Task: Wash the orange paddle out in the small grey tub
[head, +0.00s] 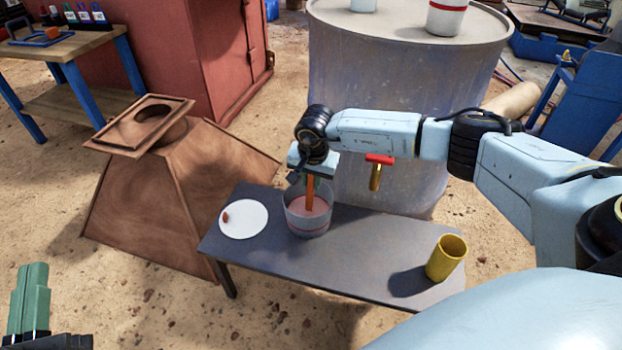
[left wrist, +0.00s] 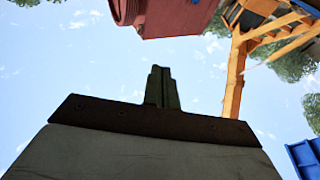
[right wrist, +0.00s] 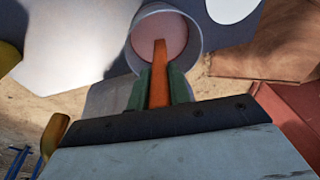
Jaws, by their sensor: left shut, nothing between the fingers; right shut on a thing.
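The small grey tub (head: 307,222) stands on the dark bench and holds pinkish liquid; it also shows in the right wrist view (right wrist: 196,40). The orange paddle (head: 310,195) points down into the tub, its lower end at or in the liquid. My right gripper (head: 312,180) is shut on the paddle's upper part, above the tub; the paddle shows between its green fingers in the right wrist view (right wrist: 159,75). My left gripper (head: 30,290) is shut and empty at the lower left, away from the bench; its closed fingers point at the sky in the left wrist view (left wrist: 161,88).
A white disc (head: 243,219) with a small reddish-brown spot lies left of the tub. A yellow cup (head: 446,257) stands at the bench's right end. A large drum (head: 400,100) with a red-handled tap (head: 379,160) stands behind. The bench (head: 350,265) is clear between tub and cup.

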